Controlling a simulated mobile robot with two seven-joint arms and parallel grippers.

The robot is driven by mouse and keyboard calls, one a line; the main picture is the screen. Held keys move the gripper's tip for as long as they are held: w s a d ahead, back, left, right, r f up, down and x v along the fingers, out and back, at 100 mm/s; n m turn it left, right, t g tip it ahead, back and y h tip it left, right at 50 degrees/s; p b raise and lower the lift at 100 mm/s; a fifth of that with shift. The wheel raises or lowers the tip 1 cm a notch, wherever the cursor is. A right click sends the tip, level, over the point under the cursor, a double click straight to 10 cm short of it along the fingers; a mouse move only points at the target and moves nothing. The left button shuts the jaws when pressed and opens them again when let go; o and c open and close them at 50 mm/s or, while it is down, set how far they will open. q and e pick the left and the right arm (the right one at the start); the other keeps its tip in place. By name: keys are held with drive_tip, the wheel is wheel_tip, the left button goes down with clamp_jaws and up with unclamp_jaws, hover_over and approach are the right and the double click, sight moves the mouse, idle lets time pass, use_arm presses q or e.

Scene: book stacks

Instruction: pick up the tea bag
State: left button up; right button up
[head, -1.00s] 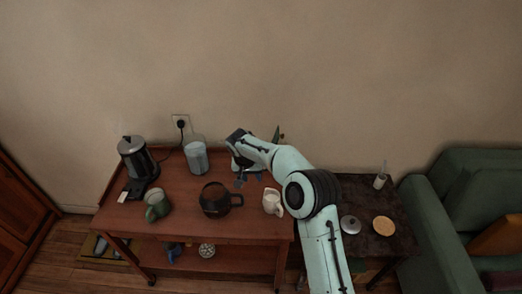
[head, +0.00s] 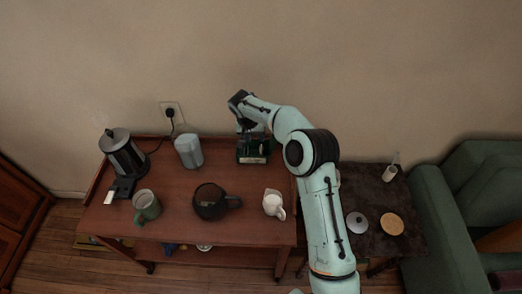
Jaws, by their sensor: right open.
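A dark green box (head: 253,157) with a pale label on its front stands at the back of the wooden trolley top, right of the grey canister. I cannot make out a separate tea bag; the box's contents are too small and partly covered by my arm. My right gripper (head: 248,130) is open, pointing down just above the box's back part. I cannot tell whether its fingertips reach inside the box. My left gripper is not in view.
On the trolley (head: 175,185) are a kettle (head: 126,157), a grey canister (head: 188,151), a green mug (head: 146,205), a dark teapot (head: 209,203) and a cream jug (head: 273,204). A dark side table (head: 373,200) and green armchair stand right. The wall is close behind.

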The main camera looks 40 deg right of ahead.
hover_over(261, 149)
drive_tip(key=a, duration=0.2)
wheel_tip(261, 149, down, 5)
drive_tip(key=p+x, duration=0.1)
drive_tip(key=x, duration=0.4)
drive_tip(key=shift+d+f, duration=0.1)
drive_tip(key=shift+d, duration=0.15)
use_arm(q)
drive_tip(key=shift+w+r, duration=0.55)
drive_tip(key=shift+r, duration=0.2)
use_arm(e)
drive_tip(key=shift+s, duration=0.1)
clamp_jaws()
